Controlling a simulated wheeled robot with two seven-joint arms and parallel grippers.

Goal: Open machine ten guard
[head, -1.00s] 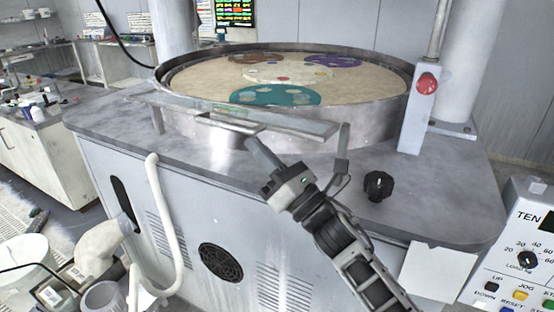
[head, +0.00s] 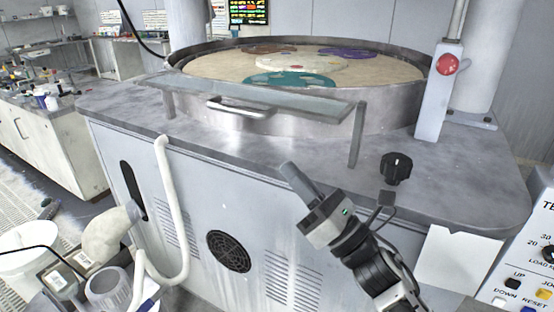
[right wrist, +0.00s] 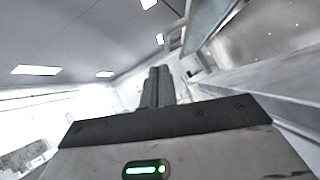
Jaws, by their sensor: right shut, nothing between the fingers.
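The machine's guard (head: 310,107) is a long, flat, see-through panel across the front of the round platen tub, held on short posts at its ends. Its grey bar handle (head: 240,108) is on the front side and free of any gripper. My right gripper (head: 287,168) is shut and empty, in front of the cabinet's top edge, below and right of the handle and apart from it. My left gripper is not in view.
The platen (head: 350,67) carries coloured discs. A black knob (head: 396,167) and a post with a red button (head: 447,64) stand on the worktop at right. A control panel (head: 530,270) is at the right edge. A white hose (head: 165,200) runs down the cabinet front.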

